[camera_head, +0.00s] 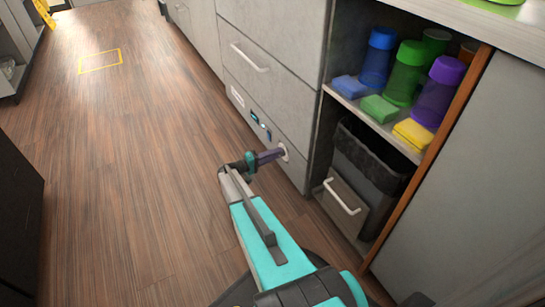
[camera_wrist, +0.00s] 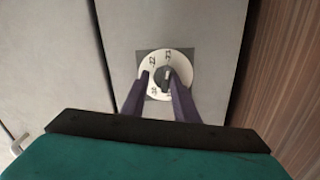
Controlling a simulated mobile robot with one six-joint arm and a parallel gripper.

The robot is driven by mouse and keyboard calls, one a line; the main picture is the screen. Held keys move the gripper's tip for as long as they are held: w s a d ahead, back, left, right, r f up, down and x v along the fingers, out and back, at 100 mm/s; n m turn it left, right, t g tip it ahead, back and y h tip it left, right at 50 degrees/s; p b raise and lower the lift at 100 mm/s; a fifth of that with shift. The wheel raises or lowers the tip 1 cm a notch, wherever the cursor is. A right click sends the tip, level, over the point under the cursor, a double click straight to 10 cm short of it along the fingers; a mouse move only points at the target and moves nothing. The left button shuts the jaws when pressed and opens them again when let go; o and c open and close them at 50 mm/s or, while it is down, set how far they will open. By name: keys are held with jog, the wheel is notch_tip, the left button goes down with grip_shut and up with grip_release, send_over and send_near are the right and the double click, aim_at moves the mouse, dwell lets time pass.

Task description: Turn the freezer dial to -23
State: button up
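The freezer dial (camera_wrist: 166,60) is a round white disc with dark markings on a square grey plate, with a dark knob (camera_wrist: 166,80) at its centre. The markings are too small to read for sure. In the head view, the dial (camera_head: 284,151) sits low on the grey cabinet front. My gripper (camera_wrist: 160,75) has its two purple fingers apart, one on each side of the knob. The right finger looks closer to the knob; I cannot tell if it touches. In the head view, my gripper (camera_head: 279,153) points at the dial, and its fingertips partly hide it.
A small display panel (camera_head: 260,125) is left of the dial. To the right, an open cabinet holds a bin (camera_head: 372,160), with coloured bottles (camera_head: 405,75) and sponges (camera_head: 379,108) on its shelf.

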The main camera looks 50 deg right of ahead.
jog(key=shift+w+d+f, duration=0.1)
jog(key=shift+d+f, duration=0.35)
jog(key=shift+f, duration=0.05)
jog(key=shift+c, duration=0.4)
jog(key=shift+a, duration=0.15)
jog(key=shift+o, duration=1)
jog(key=shift+a+f, duration=0.1)
jog(key=shift+a, duration=0.1)
jog(key=p+v, duration=0.5)
jog(key=v, duration=0.9)
jog(key=shift+r, duration=0.5)
jog(key=shift+r, duration=0.1)
